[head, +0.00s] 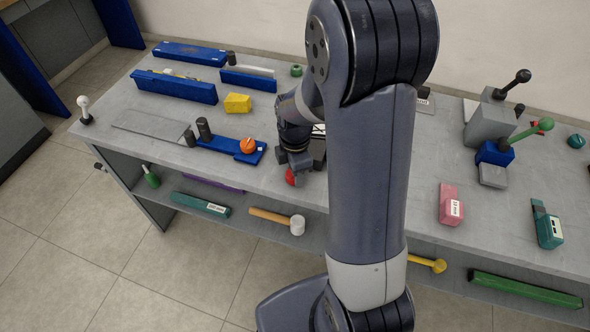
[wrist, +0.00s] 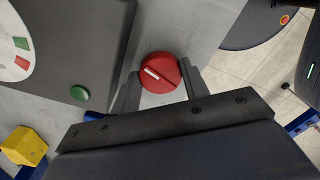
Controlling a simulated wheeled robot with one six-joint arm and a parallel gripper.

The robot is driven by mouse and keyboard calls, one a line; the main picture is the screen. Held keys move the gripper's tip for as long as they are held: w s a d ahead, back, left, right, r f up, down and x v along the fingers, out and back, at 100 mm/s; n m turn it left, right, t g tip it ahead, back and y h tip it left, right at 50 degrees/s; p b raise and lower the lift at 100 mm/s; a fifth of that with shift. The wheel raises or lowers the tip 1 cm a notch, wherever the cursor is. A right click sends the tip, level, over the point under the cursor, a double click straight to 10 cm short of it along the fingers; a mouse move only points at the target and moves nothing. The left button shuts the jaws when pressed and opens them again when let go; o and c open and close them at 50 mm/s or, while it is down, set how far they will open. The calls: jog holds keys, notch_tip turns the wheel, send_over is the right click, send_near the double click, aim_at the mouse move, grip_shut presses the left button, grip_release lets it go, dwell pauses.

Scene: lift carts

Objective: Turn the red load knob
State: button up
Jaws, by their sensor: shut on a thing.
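The red load knob (wrist: 165,66) is a round disc with a white pointer mark in the wrist view. The mark slants down to the right. The knob also shows as a small red spot in the head view (head: 291,178), at the front edge of the bench under my gripper (head: 297,160). In the wrist view the fingers of my gripper (wrist: 160,82) stand on either side of the knob, shut on it. A dark grey box (wrist: 75,45) with a white dial (wrist: 12,45) and a green button (wrist: 79,93) is beside the knob.
A blue fixture with an orange knob (head: 247,146) and a yellow block (head: 237,103) stand left of my gripper. Pink (head: 450,203) and teal (head: 547,228) blocks lie to the right. A lower shelf holds a mallet (head: 297,225). My arm hides the bench's middle.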

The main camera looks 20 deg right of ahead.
jog(key=m, duration=0.7)
jog(key=shift+b, duration=0.35)
jog(key=m, duration=0.6)
jog(key=shift+m, duration=0.4)
jog(key=m, duration=0.6)
jog(key=shift+b, duration=0.35)
jog(key=m, duration=0.6)
jog(key=shift+a+m, duration=0.1)
jog(key=shift+m, duration=0.2)
jog(key=o, duration=1)
jog(key=shift+r, duration=0.1)
